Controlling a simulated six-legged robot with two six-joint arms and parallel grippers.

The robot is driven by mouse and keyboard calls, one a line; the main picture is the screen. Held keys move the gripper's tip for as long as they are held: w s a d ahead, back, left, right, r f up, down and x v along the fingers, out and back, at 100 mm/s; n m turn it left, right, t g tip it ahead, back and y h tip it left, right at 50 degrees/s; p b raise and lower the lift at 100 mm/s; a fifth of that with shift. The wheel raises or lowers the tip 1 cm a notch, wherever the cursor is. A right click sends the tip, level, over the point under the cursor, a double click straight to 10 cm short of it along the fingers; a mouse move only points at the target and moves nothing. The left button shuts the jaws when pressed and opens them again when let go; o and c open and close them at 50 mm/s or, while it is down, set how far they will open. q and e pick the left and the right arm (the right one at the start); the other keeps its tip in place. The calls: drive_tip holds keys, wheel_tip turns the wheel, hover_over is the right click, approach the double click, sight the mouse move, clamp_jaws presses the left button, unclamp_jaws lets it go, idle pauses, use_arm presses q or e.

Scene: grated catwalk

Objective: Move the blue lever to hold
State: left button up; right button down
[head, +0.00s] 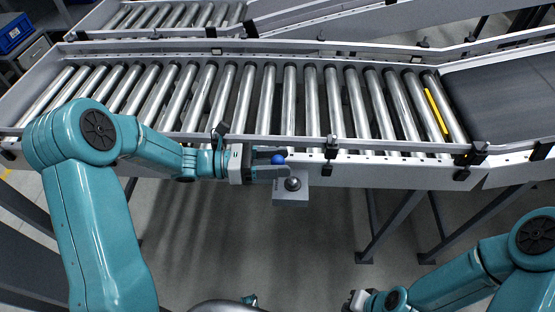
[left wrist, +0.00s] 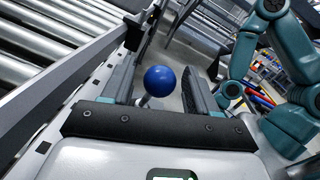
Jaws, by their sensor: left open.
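The blue lever shows as a round blue knob (head: 277,159) at the conveyor's front rail, above a small grey box (head: 291,197). In the left wrist view the blue knob (left wrist: 163,80) sits on a short pale stalk. My left gripper (head: 272,172) is open, with the knob between its two fingers and a gap visible on both sides in the left wrist view (left wrist: 165,75). Whether a finger touches the stalk cannot be seen. No hold marking is readable. My right gripper (head: 360,301) is low at the bottom edge of the head view, partly cut off.
A dark rounded knob (head: 292,183) stands on the grey box, close to the left fingers. The roller conveyor (head: 250,95) runs behind, with its metal front rail (head: 390,165) beside the gripper. A blue bin (head: 14,33) is far left. Floor below is open between legs.

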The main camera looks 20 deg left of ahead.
use_arm(q)
drive_tip(key=shift+w+d, duration=0.1)
drive_tip(key=shift+d, duration=0.1)
drive_tip(key=c, duration=1)
drive_tip(key=shift+d+r+p, duration=0.2)
drive_tip(key=shift+r+p, duration=0.1)
drive_tip(key=shift+p, duration=0.3)
drive_tip(key=d+g+y+p, duration=0.1)
drive_tip(key=d+y+p, duration=0.1)
drive_tip(key=p, duration=0.1)
drive_tip(key=w+d+g+y+p, duration=0.1)
drive_tip(key=d+y+p, duration=0.1)
drive_tip(key=y+p, duration=0.1)
drive_tip(key=d+y+p, duration=0.2)
drive_tip(key=p, duration=0.1)
drive_tip(key=shift+w+m+g+y+p, duration=0.3)
drive_tip(key=shift+w+g+y, duration=0.1)
drive_tip(key=shift+d+f, duration=0.2)
drive_tip(key=shift+d, duration=0.05)
drive_tip(key=shift+w+d+f, duration=0.1)
drive_tip(key=shift+d, duration=0.1)
